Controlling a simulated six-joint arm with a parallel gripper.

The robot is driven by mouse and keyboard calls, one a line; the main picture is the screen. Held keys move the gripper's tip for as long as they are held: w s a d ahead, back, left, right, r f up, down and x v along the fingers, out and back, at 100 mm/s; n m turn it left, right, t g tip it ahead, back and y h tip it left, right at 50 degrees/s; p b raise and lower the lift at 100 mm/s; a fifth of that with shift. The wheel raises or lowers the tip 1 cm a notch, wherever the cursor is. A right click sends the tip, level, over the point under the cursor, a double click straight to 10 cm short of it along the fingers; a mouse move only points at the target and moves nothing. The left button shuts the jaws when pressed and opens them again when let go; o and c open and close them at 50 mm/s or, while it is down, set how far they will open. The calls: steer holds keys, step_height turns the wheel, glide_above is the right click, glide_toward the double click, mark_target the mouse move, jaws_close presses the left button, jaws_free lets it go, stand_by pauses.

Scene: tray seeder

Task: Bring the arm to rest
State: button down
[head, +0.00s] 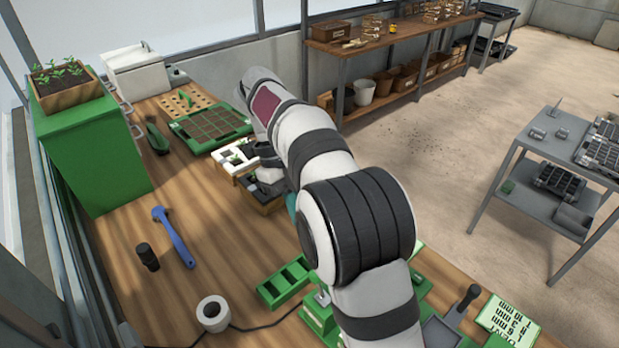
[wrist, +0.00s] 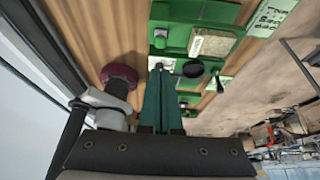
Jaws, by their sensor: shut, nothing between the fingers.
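My gripper (wrist: 160,75) shows in the wrist view as two teal fingers pressed together with nothing between them. They point toward a green device (wrist: 200,40) at the top of that view; I cannot tell the distance. In the head view my arm rises from the lower right over the wooden bench (head: 130,195), then bends. It hides most of the gripper; only a small teal piece shows beside the arm. Small black and white trays with seedlings (head: 236,158) stand on the bench just left of the wrist.
A green cabinet (head: 90,150) with a seedling box (head: 62,85) stands at left. The bench between hammer and trays is clear.

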steer(key=s+d+r+n+y, duration=0.2)
steer(key=s+d+r+n, duration=0.1)
steer(key=s+d+n, duration=0.4)
steer(key=s+d+f+n+t+y, duration=0.1)
steer(key=s+f+n, duration=0.2)
steer(key=s+n, duration=0.4)
steer(key=s+d+f+n+t+y, duration=0.2)
steer(key=s+f+n, duration=0.1)
steer(key=s+n, duration=0.4)
steer(key=s, duration=0.3)
steer(key=shift+f, duration=0.3)
